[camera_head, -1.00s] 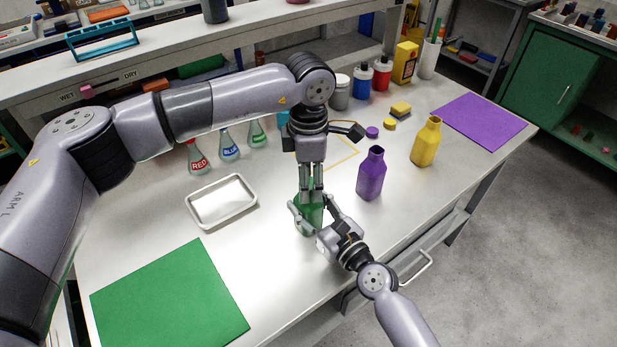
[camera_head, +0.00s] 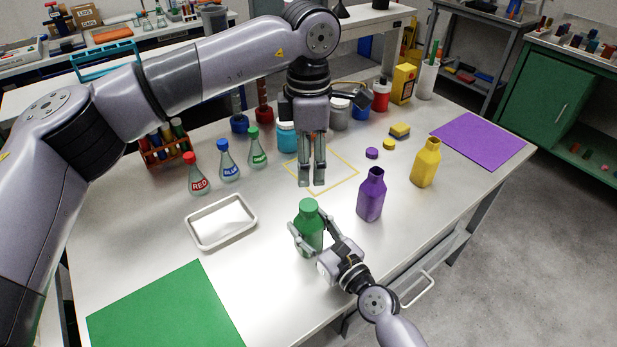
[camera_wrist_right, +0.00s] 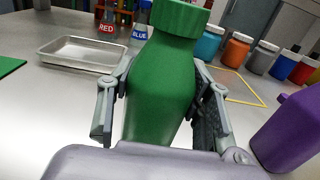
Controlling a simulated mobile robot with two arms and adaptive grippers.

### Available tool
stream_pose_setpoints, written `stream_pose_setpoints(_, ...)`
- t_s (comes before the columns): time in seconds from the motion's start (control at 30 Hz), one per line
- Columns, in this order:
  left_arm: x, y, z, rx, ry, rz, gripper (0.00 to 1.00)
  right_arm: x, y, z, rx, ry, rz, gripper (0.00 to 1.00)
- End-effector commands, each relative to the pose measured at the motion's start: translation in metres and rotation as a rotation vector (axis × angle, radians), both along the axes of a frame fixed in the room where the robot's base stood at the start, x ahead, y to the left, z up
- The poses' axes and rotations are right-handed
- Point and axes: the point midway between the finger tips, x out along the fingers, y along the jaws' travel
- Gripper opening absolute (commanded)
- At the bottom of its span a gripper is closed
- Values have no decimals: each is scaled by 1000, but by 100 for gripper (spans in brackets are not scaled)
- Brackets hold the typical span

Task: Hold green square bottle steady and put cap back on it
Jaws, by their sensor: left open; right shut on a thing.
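The green square bottle (camera_head: 309,238) stands upright on the table with a green cap (camera_head: 308,206) seated on its neck. My right gripper (camera_head: 315,243) is shut around the bottle's body. The right wrist view shows the green bottle (camera_wrist_right: 160,85) between the two fingers, with the green cap (camera_wrist_right: 180,17) on top, cut off by the frame's upper edge. My left gripper (camera_head: 312,182) is open and empty. It hangs above and behind the bottle, apart from the cap, with its fingers pointing down.
An open purple bottle (camera_head: 370,197) and a yellow bottle (camera_head: 426,163) stand to the right. Purple (camera_head: 372,153) and yellow (camera_head: 389,144) caps lie behind them. A white tray (camera_head: 255,222), labelled flasks and a green mat (camera_head: 165,310) are left. The table's front edge is close.

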Motion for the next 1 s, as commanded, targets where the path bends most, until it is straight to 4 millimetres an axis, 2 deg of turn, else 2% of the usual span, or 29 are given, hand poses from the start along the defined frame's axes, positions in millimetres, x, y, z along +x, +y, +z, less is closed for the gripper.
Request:
stream_pose_setpoints(0.13, 0, 0, 10, 0, 1, -1, 54, 0, 0, 0, -1, 1, 0, 0)
stream_pose_setpoints(0.4, 0, 0, 12, 0, 1, -2, 54, 0, 0, 0, -1, 1, 0, 0)
stream_pose_setpoints(0.43, 0, 0, 12, 0, 1, -1, 54, 0, 0, 0, -1, 1, 0, 47)
stream_pose_setpoints(0.77, 0, 0, 11, 0, 1, -1, 54, 0, 0, 0, 0, 0, 0, 69)
stream_pose_setpoints(1.0, 0, 0, 11, 0, 1, -1, 54, 0, 0, 0, 0, 0, 0, 70)
